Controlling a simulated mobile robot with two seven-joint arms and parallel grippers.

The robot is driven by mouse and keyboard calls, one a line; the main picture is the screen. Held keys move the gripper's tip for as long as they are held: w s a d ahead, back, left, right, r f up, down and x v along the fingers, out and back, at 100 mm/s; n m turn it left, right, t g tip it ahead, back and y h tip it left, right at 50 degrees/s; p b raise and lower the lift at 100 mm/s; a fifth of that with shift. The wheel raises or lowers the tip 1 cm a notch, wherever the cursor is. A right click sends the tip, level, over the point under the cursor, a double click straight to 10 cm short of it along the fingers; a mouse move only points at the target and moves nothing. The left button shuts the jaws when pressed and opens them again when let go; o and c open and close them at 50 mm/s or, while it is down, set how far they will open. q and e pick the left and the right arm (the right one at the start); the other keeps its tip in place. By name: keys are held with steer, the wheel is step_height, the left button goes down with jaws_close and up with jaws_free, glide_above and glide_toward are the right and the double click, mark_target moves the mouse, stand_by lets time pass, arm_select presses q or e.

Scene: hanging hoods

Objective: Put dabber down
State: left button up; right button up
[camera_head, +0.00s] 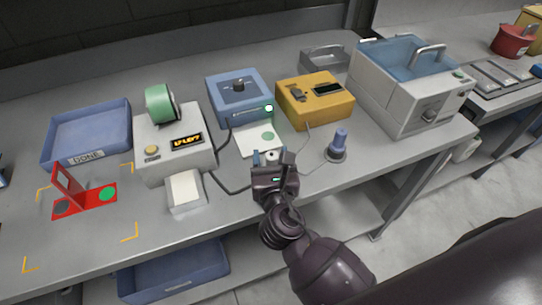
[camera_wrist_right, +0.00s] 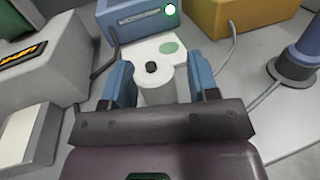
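A small white cylinder with a black knob on top, likely the dabber (camera_wrist_right: 155,84), stands between the fingers of my right gripper; it also shows in the head view (camera_head: 272,156). My right gripper (camera_head: 272,159) is low over the bench's front. Its blue fingers, also in the wrist view (camera_wrist_right: 162,88), are spread on either side of the cylinder, with a gap visible on the right. The cylinder's lower part is hidden by the gripper body. A white card with a green spot (camera_head: 257,138) lies just behind it. My left gripper is out of view.
A blue box (camera_head: 238,85) and a yellow box (camera_head: 314,98) stand behind. A blue-handled tool (camera_head: 340,138) stands upright in a dark round base to the right. A grey display device (camera_head: 175,160) is left, beside a blue tray (camera_head: 88,130). Cables cross the bench nearby.

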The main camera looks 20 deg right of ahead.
steer(key=shift+r, duration=0.1)
steer(key=shift+r, duration=0.1)
steer(key=v, duration=1.2)
stand_by(0.4)
